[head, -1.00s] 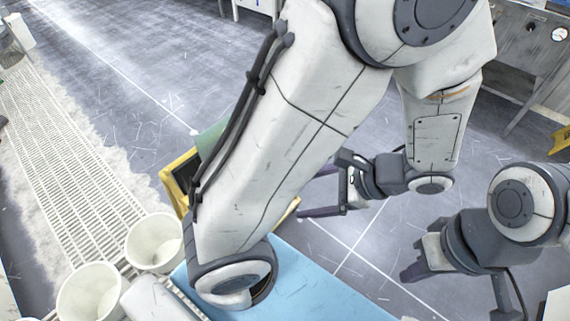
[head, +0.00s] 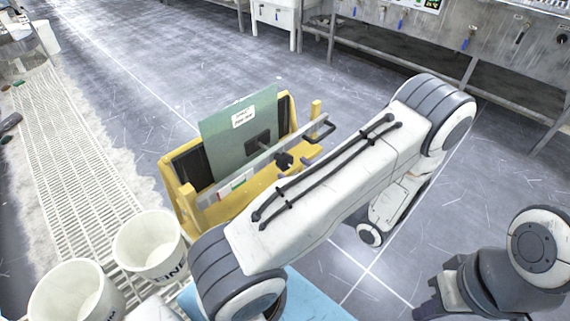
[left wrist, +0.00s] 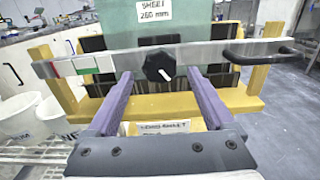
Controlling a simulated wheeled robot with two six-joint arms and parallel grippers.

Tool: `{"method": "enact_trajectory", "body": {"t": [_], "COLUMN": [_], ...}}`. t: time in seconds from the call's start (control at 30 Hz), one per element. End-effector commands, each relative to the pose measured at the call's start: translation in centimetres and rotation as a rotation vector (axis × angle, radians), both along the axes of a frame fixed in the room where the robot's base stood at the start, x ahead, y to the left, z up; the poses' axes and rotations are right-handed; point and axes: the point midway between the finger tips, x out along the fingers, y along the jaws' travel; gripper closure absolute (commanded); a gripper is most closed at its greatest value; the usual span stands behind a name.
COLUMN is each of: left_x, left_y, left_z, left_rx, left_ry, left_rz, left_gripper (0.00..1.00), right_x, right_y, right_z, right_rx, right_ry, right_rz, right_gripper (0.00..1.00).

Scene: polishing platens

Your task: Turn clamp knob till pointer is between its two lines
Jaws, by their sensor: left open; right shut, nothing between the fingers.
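The black clamp knob (head: 284,160) sits on a grey metal bar across a yellow stand, in front of a green sheet (head: 235,138). In the left wrist view the knob (left wrist: 160,67) has a short white mark toward its lower right. My left gripper (left wrist: 160,73) is open, its purple fingertips on either side of and just short of the knob, apparently not touching it. A red, green and white scale (left wrist: 85,65) is on the bar's left part; its pointer and two lines are too small to tell. My right gripper (head: 427,306) is shut and empty, away at the lower right.
The yellow stand (head: 187,212) has upright posts. A black handle (left wrist: 262,55) sticks out at the bar's right. A blue surface (head: 303,290) lies below my left arm.

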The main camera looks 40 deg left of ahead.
Motion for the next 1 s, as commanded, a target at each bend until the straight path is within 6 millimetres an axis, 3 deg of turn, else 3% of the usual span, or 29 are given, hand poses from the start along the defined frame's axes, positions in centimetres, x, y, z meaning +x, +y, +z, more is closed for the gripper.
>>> {"method": "enact_trajectory", "body": {"t": [0.1, 0.3, 0.63, 0.67, 0.87, 1.0], "left_x": [0.0, 0.3, 0.4, 0.4, 0.4, 0.4], "left_y": [2.2, 4.3, 4.7, 4.7, 4.7, 4.7], "left_z": [-0.1, 0.0, 0.0, 0.0, 0.0, 0.0], "left_rx": [0.0, 0.0, 0.0, 0.0, 0.0, 0.0], "left_ry": [-0.001, 0.0, -0.001, -0.001, -0.001, 0.002], "left_rz": [0.006, 0.002, 0.0, 0.0, 0.0, 0.0], "left_gripper": [0.13, 0.13, 0.13, 0.17, 0.93, 0.96], "right_x": [0.0, 0.0, 0.0, 0.0, 0.0, 0.0], "right_y": [0.0, 0.0, 0.0, 0.0, 0.0, 0.0], "right_z": [-0.3, -0.5, -0.5, -0.5, -0.5, -0.4], "right_rx": [0.0, 0.0, 0.0, 0.0, 0.0, 0.0], "right_ry": [0.0, 0.0, 0.0, 0.0, 0.0, 0.0], "right_rz": [0.0, 0.0, 0.0, 0.0, 0.0, 0.0], "right_gripper": [1.0, 1.0, 1.0, 1.0, 1.0, 1.0]}}
